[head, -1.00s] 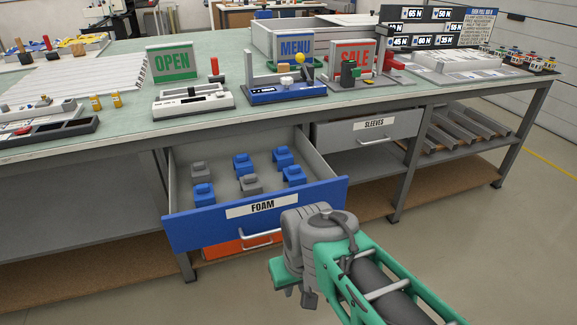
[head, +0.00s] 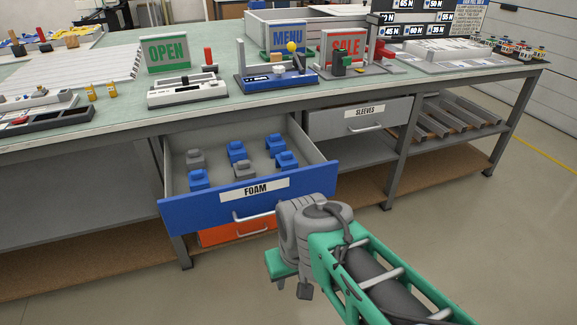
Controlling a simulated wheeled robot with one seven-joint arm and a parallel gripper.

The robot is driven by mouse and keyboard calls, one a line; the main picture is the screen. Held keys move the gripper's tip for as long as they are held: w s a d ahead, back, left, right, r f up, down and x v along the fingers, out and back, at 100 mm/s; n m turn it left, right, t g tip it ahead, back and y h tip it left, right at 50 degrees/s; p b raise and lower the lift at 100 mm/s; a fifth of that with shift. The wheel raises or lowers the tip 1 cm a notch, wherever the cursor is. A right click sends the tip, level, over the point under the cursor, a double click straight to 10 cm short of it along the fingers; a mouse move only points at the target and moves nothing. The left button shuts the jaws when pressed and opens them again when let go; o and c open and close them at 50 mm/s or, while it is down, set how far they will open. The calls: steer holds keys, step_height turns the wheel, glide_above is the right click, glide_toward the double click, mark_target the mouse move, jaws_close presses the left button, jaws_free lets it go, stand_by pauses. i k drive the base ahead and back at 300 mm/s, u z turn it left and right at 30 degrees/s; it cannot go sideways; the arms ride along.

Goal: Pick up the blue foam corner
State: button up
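The blue foam corners are several small blocks with a raised top, lying in the open FOAM drawer (head: 256,207). One blue corner is at front left (head: 199,180), one at back middle (head: 237,152), one at back right (head: 279,144) and one at front right (head: 286,162). Two grey corners, at back left (head: 195,160) and front middle (head: 244,171), lie among them. My gripper (head: 290,277) is in front of the drawer at its lower right, apart from every corner. Its fingers are too unclear to tell their opening, and no held object shows.
The bench top (head: 110,118) overhangs the drawer's back. A closed grey SLEEVES drawer (head: 345,119) is to the right, and an orange drawer (head: 215,235) is below. OPEN (head: 166,52), MENU (head: 289,36) and SALE (head: 347,45) signs stand on top. The floor in front is clear.

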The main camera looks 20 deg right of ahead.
mark_target(286, 160)
steer(key=k, duration=0.4)
steer(key=z, duration=1.2)
steer(key=i, duration=0.95)
steer(key=u, duration=1.4)
